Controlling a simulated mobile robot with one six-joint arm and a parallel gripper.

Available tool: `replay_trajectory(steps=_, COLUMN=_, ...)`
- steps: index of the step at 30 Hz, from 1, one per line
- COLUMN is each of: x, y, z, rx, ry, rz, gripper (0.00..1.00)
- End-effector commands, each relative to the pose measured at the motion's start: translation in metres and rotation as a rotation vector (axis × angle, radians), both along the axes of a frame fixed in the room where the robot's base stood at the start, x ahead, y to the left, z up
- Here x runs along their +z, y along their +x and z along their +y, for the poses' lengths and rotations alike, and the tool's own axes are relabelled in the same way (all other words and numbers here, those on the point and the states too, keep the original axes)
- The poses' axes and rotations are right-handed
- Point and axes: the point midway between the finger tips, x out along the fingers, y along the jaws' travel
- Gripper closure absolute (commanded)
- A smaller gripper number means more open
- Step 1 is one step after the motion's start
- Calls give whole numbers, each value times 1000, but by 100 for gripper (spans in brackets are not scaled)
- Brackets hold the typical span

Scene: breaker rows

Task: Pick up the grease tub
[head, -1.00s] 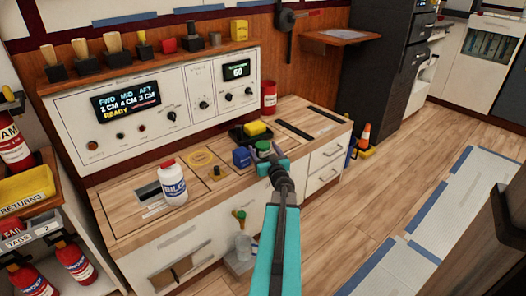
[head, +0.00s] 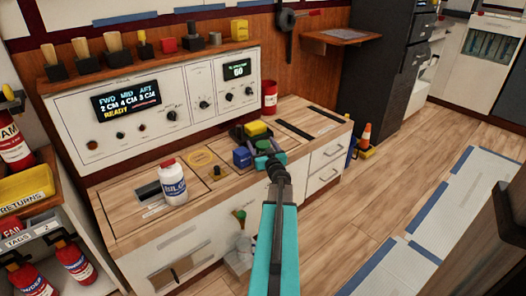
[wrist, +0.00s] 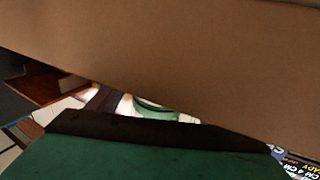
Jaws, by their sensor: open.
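A small round tub with a green top (head: 262,144), which looks like the grease tub, stands on the wooden counter beside a blue block. My gripper (head: 267,154) is open right at the near side of this tub and partly hides it. I cannot tell whether they touch. In the wrist view, a curved green and white thing (wrist: 150,107), perhaps the tub, shows in a narrow gap between large brown and dark green surfaces very close to the camera; most of it is hidden.
The blue block (head: 241,156) is close at the tub's left. A yellow block (head: 256,128) sits just behind in a dark tray. A white bottle (head: 173,184) stands left on the counter (head: 118,200), and a red can (head: 269,99) at the back. The counter's right part is mostly clear.

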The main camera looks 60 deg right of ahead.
Motion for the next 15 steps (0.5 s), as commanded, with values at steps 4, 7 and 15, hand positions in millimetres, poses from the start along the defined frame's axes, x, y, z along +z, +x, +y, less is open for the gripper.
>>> replay_trajectory(steps=4, x=0, y=9, z=-9, rx=0, ry=0, rz=0, gripper=27)
replay_trajectory(steps=7, x=0, y=12, z=-11, rx=-1, ry=0, rz=0, gripper=27)
replay_trajectory(steps=15, x=0, y=12, z=-11, rx=-2, ry=0, rz=0, gripper=27)
